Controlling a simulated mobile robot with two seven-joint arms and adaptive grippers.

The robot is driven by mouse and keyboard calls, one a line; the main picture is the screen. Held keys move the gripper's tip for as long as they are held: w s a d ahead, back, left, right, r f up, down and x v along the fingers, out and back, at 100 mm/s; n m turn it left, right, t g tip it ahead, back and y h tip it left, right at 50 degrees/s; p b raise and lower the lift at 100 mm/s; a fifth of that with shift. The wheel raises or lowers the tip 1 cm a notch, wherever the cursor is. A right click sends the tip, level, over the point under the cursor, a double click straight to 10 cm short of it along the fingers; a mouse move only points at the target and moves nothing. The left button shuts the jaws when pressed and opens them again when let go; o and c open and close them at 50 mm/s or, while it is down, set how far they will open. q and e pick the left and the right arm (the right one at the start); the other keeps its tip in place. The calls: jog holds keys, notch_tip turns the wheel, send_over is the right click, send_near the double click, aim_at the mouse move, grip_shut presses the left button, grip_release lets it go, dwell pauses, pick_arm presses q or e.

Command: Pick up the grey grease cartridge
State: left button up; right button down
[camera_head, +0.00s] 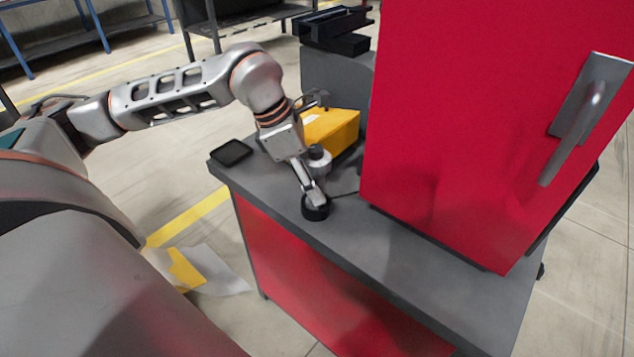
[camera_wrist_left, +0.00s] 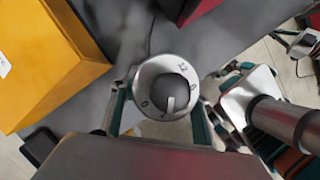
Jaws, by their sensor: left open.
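The grey grease cartridge (camera_head: 319,162) stands on the grey bench top, a light grey cylinder with a dark cap. In the left wrist view, the cartridge (camera_wrist_left: 167,88) shows from above as a pale ring with marks around a dark knob. My left gripper (camera_head: 311,186) points down at it and is open. In the wrist view its fingers (camera_wrist_left: 163,103) lie on either side of the cartridge; I cannot tell whether they touch it. The fingers hide part of its body. A black round piece (camera_head: 315,209) shows at the fingertips; I cannot tell whether it is the cartridge's base.
A yellow box (camera_head: 336,128) stands close behind my left gripper. A black flat tray (camera_head: 231,152) lies at the bench's left corner. A red cabinet (camera_head: 470,110) rises to the right. The bench front (camera_head: 440,275) is clear. Mechanical parts (camera_wrist_left: 250,95) at right in the wrist view are unclear.

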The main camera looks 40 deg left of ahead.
pick_arm(q)
jog(key=shift+w+d+f, duration=0.15)
jog(key=shift+f, duration=0.4)
grip_shut()
jog(key=shift+r, duration=0.1)
